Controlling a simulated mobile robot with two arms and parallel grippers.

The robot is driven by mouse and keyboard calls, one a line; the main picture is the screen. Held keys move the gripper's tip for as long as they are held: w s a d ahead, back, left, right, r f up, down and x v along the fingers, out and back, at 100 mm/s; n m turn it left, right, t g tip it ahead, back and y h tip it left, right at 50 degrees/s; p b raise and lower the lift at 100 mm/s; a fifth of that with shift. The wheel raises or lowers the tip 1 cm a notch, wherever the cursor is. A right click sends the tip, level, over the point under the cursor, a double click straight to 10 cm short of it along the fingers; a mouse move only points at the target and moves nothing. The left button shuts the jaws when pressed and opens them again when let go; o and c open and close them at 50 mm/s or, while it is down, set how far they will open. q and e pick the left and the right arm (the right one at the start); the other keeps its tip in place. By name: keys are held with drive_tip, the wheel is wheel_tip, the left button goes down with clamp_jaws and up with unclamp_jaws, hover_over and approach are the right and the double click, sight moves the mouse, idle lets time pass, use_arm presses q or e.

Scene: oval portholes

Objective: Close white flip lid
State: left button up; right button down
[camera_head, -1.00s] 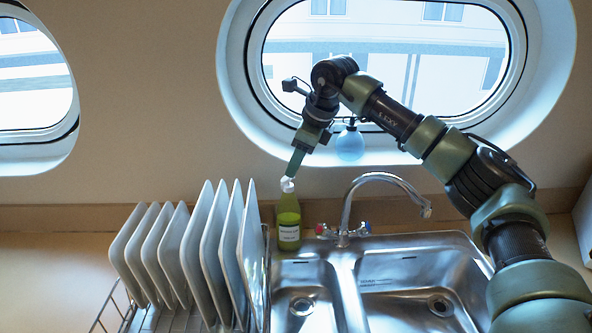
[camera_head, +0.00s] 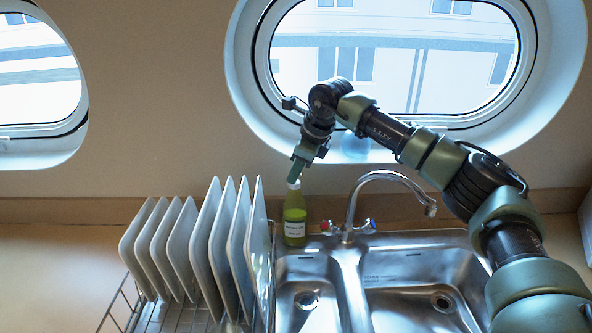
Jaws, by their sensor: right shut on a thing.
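A green bottle (camera_head: 295,216) with a pale label stands upright behind the left sink basin. Its white flip lid (camera_head: 294,184) is at the top, directly below my right gripper (camera_head: 296,176). The fingers of my right gripper are shut and point down at the lid, touching or nearly touching it. Whether the lid is fully flat or between the fingers is too small to tell. My left gripper is out of view.
A rack of upright white plates (camera_head: 206,245) stands left of the bottle. A curved chrome faucet (camera_head: 352,200) rises to its right, behind the double steel sink (camera_head: 420,275). A pale blue round object (camera_head: 355,145) sits at the window, partly behind my arm.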

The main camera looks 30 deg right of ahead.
drive_tip(key=shift+d+f+y+b, duration=0.15)
drive_tip(key=shift+f+y+b, duration=0.15)
drive_tip(key=shift+b, duration=0.35)
drive_tip(key=t+y+b, duration=0.1)
drive_tip(key=b, duration=0.1)
drive_tip(key=f+t+y+b, duration=0.1)
drive_tip(key=b, duration=0.2)
drive_tip(key=s+d+m+y+b, duration=0.1)
drive_tip(key=y+b, duration=0.1)
drive_tip(key=b, duration=0.1)
drive_tip(key=shift+d+f+t, duration=0.1)
drive_tip(key=shift+f+t, duration=0.05)
drive_tip(key=shift+t, duration=0.25)
drive_tip(key=shift+d+t+y+b, duration=0.1)
drive_tip(key=shift+t+y+b, duration=0.4)
drive_tip(key=shift+b, duration=0.45)
drive_tip(key=c, duration=1.2)
unclamp_jaws()
drive_tip(key=shift+w, duration=0.1)
drive_tip(key=shift+o, duration=0.2)
drive_tip(key=b+v, duration=0.1)
drive_tip(key=v, duration=0.7)
